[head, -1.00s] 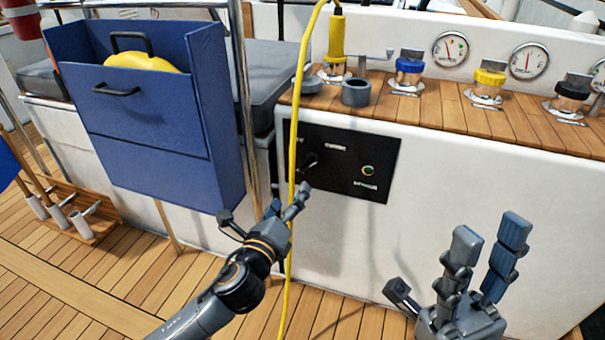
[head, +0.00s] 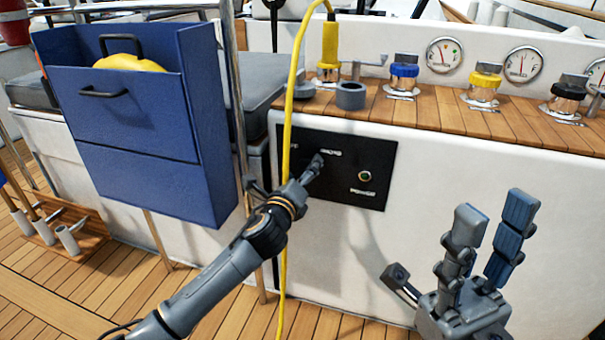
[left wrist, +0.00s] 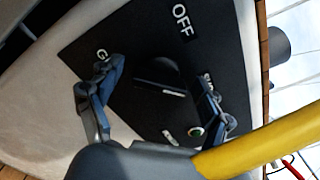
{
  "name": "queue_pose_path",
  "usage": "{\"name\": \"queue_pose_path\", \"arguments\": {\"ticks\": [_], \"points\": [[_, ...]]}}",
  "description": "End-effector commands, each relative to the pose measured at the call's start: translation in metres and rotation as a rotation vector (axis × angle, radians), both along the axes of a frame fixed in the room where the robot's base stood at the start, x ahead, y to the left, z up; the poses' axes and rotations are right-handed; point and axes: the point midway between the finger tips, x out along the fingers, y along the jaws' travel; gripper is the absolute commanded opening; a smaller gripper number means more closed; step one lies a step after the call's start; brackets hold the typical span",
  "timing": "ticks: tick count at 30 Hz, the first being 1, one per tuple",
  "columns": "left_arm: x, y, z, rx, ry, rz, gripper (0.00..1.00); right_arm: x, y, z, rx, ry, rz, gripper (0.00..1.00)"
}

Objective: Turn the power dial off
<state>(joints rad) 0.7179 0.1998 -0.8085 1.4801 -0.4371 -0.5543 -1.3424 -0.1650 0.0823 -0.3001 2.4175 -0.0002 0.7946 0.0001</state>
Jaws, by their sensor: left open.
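The power dial is a dark knob on a black panel (head: 372,150) in the white cockpit wall. In the left wrist view the dial (left wrist: 160,72) lies between the two fingers of my left gripper (left wrist: 155,80), which are spread, with a gap visible on each side. An OFF label (left wrist: 182,20) shows on the panel; two other labels are partly hidden by the fingers. In the head view my left gripper (head: 303,178) is at the panel and partly covers the dial. My right gripper (head: 442,240) is open and empty, in front of the wall.
A yellow cable (head: 285,160) hangs in front of the panel's left part and crosses the left wrist view. A round indicator (head: 365,175) sits right of the dial. A blue box (head: 135,170) stands left. Winches and gauges line the wooden ledge (head: 430,115) above.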

Motion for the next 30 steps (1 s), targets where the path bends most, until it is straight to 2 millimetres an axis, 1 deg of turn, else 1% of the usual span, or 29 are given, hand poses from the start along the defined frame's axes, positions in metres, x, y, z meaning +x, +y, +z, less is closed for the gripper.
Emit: {"name": "queue_pose_path", "arguments": {"ticks": [3, 5, 6, 11, 12, 20, 26, 30], "points": [[0.0, 0.0, 0.0, 0.0, 0.0, 0.0, 0.79, 0.0, 0.0, 0.0, 0.0, 0.0, 0.0, 0.4], [0.0, 0.0, 0.0, 0.0, 0.0, 0.0, 0.67, 0.0, 0.0, 0.0, 0.0, 0.0, 0.0, 0.4], [0.0, 0.0, 0.0, 0.0, 0.0, 0.0, 0.59, 0.0, 0.0, 0.0, 0.0, 0.0, 0.0, 0.4], [0.0, 0.0, 0.0, 0.0, 0.0, 0.0, 0.26, 0.0, 0.0, 0.0, 0.0, 0.0, 0.0, 0.4], [0.0, 0.0, 0.0, 0.0, 0.0, 0.0, 0.25, 0.0, 0.0, 0.0, 0.0, 0.0, 0.0, 0.4], [0.0, 0.0, 0.0, -0.025, 0.01, 0.0, 0.25, -0.001, 0.0, 0.003, 0.002, -0.002, 0.001, 0.4], [-0.001, 0.0, 0.001, -0.115, 0.04, 0.0, 0.25, -0.002, -0.001, 0.005, 0.007, 0.015, 0.001, 0.4], [0.0, 0.0, 0.001, -0.217, 0.074, 0.001, 0.25, -0.003, -0.002, -0.006, 0.002, 0.065, 0.003, 0.4]]}}
